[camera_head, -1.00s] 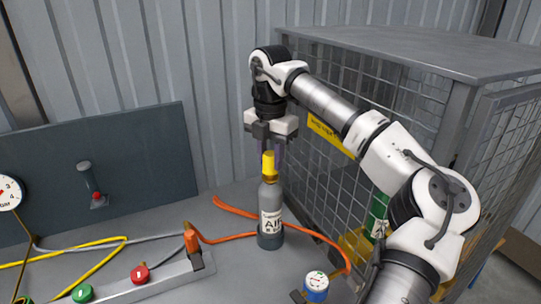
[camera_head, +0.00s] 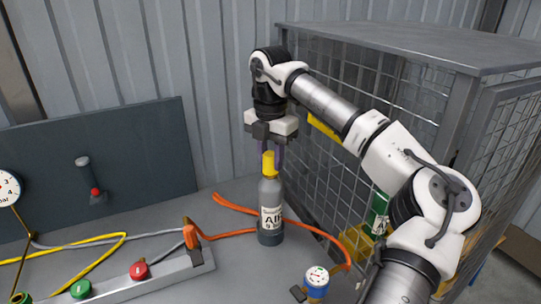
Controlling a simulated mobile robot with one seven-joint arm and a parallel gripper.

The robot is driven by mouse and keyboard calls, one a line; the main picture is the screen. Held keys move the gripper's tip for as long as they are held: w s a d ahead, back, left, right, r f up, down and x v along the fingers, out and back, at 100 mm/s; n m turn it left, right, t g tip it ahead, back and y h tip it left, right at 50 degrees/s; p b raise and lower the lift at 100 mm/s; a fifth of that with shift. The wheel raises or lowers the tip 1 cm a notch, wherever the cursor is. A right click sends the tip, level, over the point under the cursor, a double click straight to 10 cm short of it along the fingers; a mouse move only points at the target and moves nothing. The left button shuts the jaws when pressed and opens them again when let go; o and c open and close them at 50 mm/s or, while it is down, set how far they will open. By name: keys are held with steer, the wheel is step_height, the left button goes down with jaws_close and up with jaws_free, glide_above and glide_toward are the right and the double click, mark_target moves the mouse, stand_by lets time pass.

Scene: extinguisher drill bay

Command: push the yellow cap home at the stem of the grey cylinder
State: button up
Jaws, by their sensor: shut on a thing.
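The grey cylinder (camera_head: 270,215) stands upright on the grey bench, with a white label reading "AIR". The yellow cap (camera_head: 269,164) is at its top, over the stem. My gripper (camera_head: 272,155) points straight down from above and is shut on the yellow cap, a finger showing at its right side. The stem itself is hidden, so I cannot tell how deep the cap sits.
A wire mesh cage (camera_head: 345,130) stands close on the right, with a green cylinder (camera_head: 377,215) inside. An orange hose (camera_head: 230,207) runs around the grey cylinder. A metal rail (camera_head: 165,276) with red and green knobs lies at left.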

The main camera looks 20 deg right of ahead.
steer(key=o, duration=1.1)
steer(key=shift+c, duration=0.2)
